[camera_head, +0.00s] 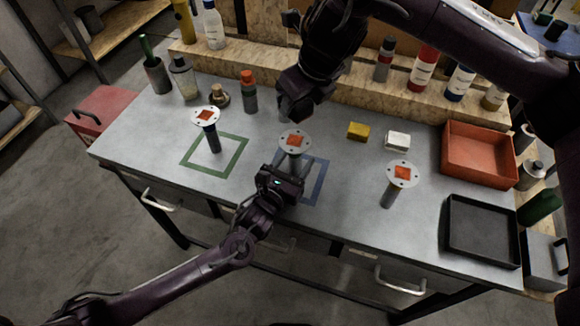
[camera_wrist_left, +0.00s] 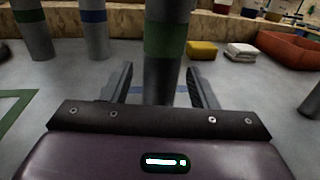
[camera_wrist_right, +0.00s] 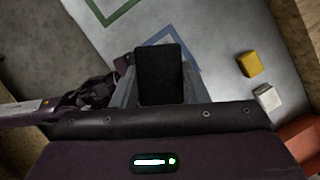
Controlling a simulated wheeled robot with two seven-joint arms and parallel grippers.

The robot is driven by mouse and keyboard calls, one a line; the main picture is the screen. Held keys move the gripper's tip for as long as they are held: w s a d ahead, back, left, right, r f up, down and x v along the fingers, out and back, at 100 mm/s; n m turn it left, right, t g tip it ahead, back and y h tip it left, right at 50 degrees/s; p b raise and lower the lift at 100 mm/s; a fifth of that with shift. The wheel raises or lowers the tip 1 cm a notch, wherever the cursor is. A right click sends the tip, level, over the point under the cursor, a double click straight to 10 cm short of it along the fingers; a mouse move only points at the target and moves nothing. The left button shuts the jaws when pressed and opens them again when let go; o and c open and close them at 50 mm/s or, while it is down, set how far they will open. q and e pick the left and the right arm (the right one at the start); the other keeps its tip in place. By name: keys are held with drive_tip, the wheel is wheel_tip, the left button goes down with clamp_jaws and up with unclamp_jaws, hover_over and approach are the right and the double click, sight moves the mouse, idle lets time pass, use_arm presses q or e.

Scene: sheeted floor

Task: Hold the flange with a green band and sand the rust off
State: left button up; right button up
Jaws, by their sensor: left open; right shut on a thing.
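The flange with a green band (camera_head: 294,142) stands upright at the blue square outline, a rust-orange patch on its round top. In the left wrist view its green-banded stem (camera_wrist_left: 165,40) rises between the fingers. My left gripper (camera_head: 291,172) is open, with a finger on either side of the stem. My right gripper (camera_head: 290,112) is above and behind the flange top. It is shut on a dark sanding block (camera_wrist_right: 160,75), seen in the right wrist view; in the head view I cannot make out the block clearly.
Other rust-patched flanges stand at the green outline (camera_head: 206,115) and at the right (camera_head: 402,174). A yellow block (camera_head: 358,131), white block (camera_head: 397,141), red bin (camera_head: 481,178) and black tray (camera_head: 449,231) are to the right. Bottles line the back.

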use_arm(q)
drive_tip(key=shift+c, duration=0.3)
clamp_jaws()
use_arm(e)
drive_tip(key=n, duration=0.2)
drive_tip(key=f+n+g, duration=0.1)
drive_tip(key=shift+a+n, duration=0.25)
drive_tip(key=shift+n, duration=0.05)
drive_tip(key=shift+n+g+y, duration=0.4)
drive_tip(key=shift+n, duration=0.4)
drive_tip(key=n, duration=0.2)
drive_tip(key=n+g, duration=0.1)
drive_tip(key=shift+w+d+n+y, duration=0.25)
drive_tip(key=shift+d+n+y, duration=0.05)
drive_tip(key=shift+d+n, duration=0.1)
